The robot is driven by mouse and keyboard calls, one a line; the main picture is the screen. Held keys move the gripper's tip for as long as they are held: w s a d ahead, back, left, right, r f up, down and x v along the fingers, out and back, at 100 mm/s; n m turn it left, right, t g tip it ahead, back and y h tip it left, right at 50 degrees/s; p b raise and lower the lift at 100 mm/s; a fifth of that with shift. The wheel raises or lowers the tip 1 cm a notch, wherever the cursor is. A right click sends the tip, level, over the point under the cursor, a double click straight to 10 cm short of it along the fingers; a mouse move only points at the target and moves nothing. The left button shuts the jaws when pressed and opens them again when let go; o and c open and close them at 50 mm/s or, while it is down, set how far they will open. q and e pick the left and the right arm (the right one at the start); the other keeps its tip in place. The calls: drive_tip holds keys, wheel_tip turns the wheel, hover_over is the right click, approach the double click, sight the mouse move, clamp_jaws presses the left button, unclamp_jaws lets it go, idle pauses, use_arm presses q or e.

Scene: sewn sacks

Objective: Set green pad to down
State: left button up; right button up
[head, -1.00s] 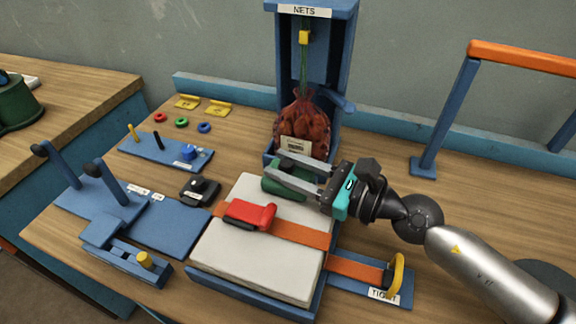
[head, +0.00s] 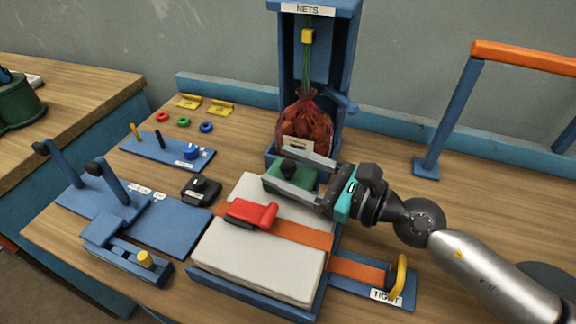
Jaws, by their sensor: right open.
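The green pad (head: 303,179) with a dark round knob (head: 288,167) lies at the back end of a pale sack (head: 262,265). My right gripper (head: 277,168) comes in from the right with its two fingers apart, pointing left over the pad. One finger passes behind the knob and the other in front of it. I cannot tell whether either finger touches it. The fingers hide part of the pad. My left gripper is not in view.
A red handled block (head: 250,214) sits on an orange strap (head: 305,233) across the sack. Behind the pad stands a blue NETS frame (head: 271,80) holding a red net bag (head: 306,125). A black device (head: 201,190) and blue lever stand (head: 100,205) are at left.

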sight(289, 162)
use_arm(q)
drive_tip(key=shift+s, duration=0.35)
use_arm(e)
drive_tip(key=shift+r+p, duration=0.4)
drive_tip(key=shift+r, duration=0.1)
wheel_tip(289, 162, up, 6)
drive_tip(key=p, duration=0.4)
drive_tip(key=shift+r+p, duration=0.15)
drive_tip(key=shift+p, duration=0.15)
use_arm(q)
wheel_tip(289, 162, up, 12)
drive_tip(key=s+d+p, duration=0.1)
drive_tip(key=p, duration=0.5)
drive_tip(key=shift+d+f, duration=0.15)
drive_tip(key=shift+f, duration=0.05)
use_arm(e)
wheel_tip(289, 162, up, 13)
